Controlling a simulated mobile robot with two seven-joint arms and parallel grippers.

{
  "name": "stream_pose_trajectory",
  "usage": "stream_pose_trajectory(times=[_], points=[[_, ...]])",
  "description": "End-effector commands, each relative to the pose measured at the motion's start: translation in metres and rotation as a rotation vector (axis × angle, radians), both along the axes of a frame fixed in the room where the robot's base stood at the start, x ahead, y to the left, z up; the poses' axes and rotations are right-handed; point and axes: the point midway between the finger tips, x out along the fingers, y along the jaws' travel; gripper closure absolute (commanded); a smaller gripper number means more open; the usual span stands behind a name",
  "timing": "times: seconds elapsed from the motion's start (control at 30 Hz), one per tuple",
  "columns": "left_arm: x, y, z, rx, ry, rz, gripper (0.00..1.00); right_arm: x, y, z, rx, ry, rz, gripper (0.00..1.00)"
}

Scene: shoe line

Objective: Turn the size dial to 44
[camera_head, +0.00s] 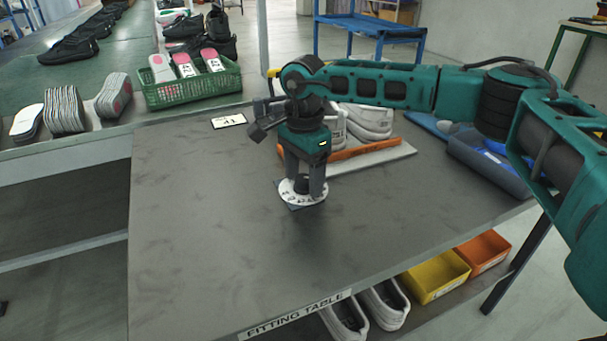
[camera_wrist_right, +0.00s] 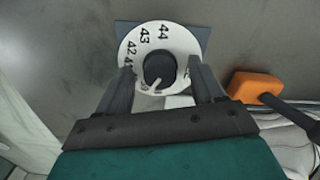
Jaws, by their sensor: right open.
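The size dial is a white disc (camera_head: 292,198) on a blue-grey plate on the fitting table, with a black knob (camera_head: 302,184) in its middle. In the right wrist view, the disc (camera_wrist_right: 176,38) shows 42, 43 and 44 along its upper left and top. A pale mark lies at the lower left of the knob (camera_wrist_right: 158,66); I cannot tell which number it points at. My right gripper (camera_head: 304,187) points down over the dial. Its open fingers (camera_wrist_right: 161,75) stand on both sides of the knob, with gaps. My left gripper is out of view.
A printed card (camera_head: 229,120) lies at the table's back left. White shoes (camera_head: 370,121) and an orange-handled tool stand behind the dial. A green crate (camera_head: 190,89) with insoles is on the bench at left. The table's front left is clear.

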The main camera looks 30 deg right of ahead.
Motion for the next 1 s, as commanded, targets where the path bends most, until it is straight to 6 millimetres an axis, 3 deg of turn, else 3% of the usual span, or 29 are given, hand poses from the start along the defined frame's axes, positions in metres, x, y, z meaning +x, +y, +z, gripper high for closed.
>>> stream_pose_trajectory(times=[0.07,0.67,1.0], points=[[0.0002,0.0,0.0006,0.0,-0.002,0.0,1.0,0.0,0.0001,0.0001,0.0,0.0,0.0,0.32],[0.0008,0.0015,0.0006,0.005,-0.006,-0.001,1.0,-0.0001,0.0002,0.0004,0.0,0.001,0.0,0.88],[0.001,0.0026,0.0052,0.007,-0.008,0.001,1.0,-0.0005,0.0002,0.0014,0.0,0.002,-0.053,0.88]])
